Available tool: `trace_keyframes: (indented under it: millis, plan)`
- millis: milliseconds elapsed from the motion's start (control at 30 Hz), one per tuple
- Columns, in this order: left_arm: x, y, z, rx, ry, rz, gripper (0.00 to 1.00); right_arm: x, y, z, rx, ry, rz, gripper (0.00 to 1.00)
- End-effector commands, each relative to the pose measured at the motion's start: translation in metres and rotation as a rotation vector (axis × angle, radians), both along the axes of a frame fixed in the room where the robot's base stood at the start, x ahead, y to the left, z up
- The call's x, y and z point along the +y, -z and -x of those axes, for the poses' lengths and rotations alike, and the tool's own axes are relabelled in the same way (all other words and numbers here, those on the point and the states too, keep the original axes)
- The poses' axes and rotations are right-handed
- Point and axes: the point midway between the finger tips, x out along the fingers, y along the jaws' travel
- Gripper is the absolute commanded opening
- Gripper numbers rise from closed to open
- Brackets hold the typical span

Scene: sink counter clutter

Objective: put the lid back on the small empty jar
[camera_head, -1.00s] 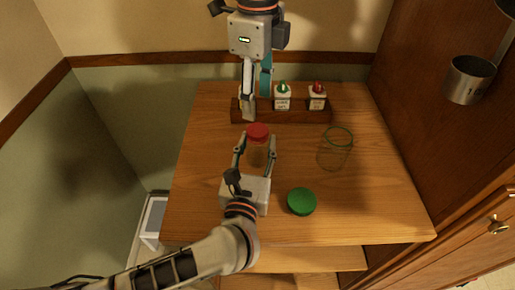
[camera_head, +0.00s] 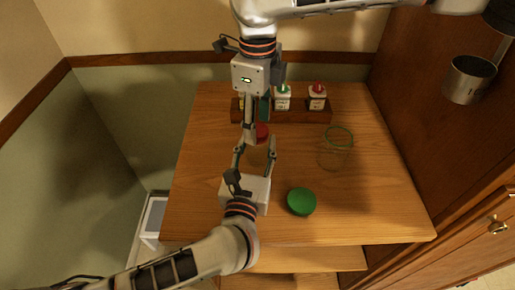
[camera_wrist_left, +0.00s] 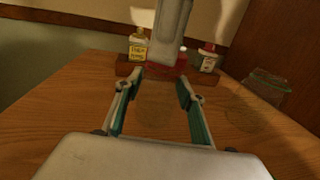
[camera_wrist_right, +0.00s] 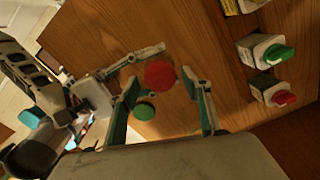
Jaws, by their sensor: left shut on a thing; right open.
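A small clear jar (camera_head: 257,158) stands on the table between the fingers of my left gripper (camera_head: 256,149), which is shut on it. Its glass is faint. A red lid (camera_head: 262,132) is at the jar's top; the head view partly hides it behind my right gripper (camera_head: 250,138). I cannot tell whether it is seated. The right gripper points down over the jar, open. In the right wrist view the red lid (camera_wrist_right: 160,75) shows between and beyond its open fingers, apart from them.
A second, wider clear jar with a green rim (camera_head: 340,138) stands open to the right. A green lid (camera_head: 301,201) lies on the table in front. A wooden rack (camera_head: 318,116) with bottles stands at the back. A metal cup (camera_head: 469,80) hangs at the right wall. The table's front right is clear.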

Motion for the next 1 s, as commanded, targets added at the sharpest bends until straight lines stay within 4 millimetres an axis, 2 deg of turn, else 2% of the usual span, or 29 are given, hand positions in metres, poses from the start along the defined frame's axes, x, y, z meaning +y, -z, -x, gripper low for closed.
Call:
trace_keyframes:
  millis: [133,400,433,567,600,700,733,767,1000]
  plan:
    - [0.0000,-0.0001,-0.0001,0.000,0.000,0.000,0.00,-0.0002,0.0079,0.0000,-0.001,-0.001,0.001,0.48]
    - [0.0001,-0.0001,-0.0001,0.000,0.000,0.000,0.00,0.0000,0.0089,0.0000,-0.001,0.000,0.000,0.48]
    - [0.0001,-0.0001,-0.0001,0.000,0.000,0.000,0.00,0.0000,0.0089,0.0000,-0.001,0.000,0.000,0.46]
    - [0.0001,-0.0001,-0.0001,0.000,0.000,0.000,0.00,0.0000,0.0088,0.0000,-0.001,0.000,0.000,0.12]
    - [0.0001,-0.0001,-0.0001,0.000,0.000,0.000,0.00,0.0000,0.0087,0.0000,-0.001,0.000,0.000,0.08]
    - [0.0000,0.0000,0.0000,0.000,0.000,0.000,0.00,0.0000,0.0087,0.0000,-0.001,0.000,0.000,0.08]
    - [0.0000,0.0000,0.0000,0.000,0.000,0.000,0.00,0.0000,0.0087,0.0000,-0.001,0.000,0.000,0.42]
    - [0.0000,0.0000,0.0000,0.000,0.000,0.000,0.00,0.0000,0.0087,0.0000,-0.001,0.000,0.000,0.50]
    - [0.0000,0.0000,0.0000,0.000,0.000,0.000,0.00,0.0000,0.0086,0.0000,-0.001,0.000,0.000,0.51]
